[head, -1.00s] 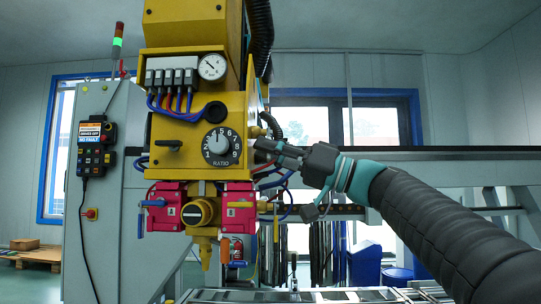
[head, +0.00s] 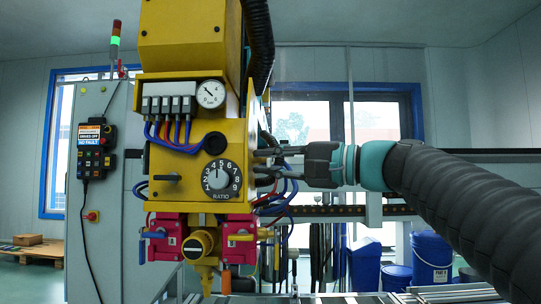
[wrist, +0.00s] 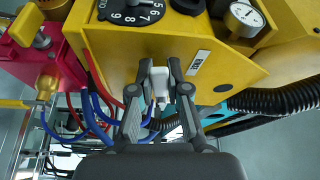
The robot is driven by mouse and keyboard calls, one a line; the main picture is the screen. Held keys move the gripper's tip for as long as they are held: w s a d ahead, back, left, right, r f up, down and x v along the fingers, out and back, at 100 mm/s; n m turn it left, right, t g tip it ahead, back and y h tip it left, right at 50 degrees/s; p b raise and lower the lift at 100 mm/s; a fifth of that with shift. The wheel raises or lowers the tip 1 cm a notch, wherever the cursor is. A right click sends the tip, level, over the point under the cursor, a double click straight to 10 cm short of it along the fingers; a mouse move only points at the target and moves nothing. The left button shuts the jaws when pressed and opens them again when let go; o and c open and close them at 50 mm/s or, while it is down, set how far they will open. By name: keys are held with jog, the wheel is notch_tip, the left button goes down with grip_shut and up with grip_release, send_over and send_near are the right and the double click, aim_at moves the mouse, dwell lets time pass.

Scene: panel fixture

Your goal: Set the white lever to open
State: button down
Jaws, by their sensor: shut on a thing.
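The white lever (wrist: 160,80) is on the side face of the yellow machine head (wrist: 115,55), in the wrist view. My gripper (wrist: 159,72) has one finger on each side of it and is shut on it. Much of the lever lies between the fingers, and I cannot read its setting. In the head view my gripper (head: 265,163) reaches in from the right to the right side of the yellow housing. The lever cannot be made out there.
Blue and red hoses (head: 280,190) hang just below and beside my gripper. A black ratio dial (head: 221,179) and a pressure gauge (head: 210,94) are on the front face. Magenta blocks (head: 240,238) sit below. Blue buckets (head: 431,258) stand at the back right.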

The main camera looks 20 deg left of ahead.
jog(key=shift+r+m+h, duration=0.4)
jog(key=shift+r+m, duration=0.05)
jog(key=shift+m, duration=0.45)
jog(key=c, duration=1.1)
grip_release()
jog(key=d, duration=0.4)
jog(key=s+d, duration=0.1)
jog(key=d, duration=0.3)
jog(key=s+d, duration=0.1)
jog(key=d, duration=0.3)
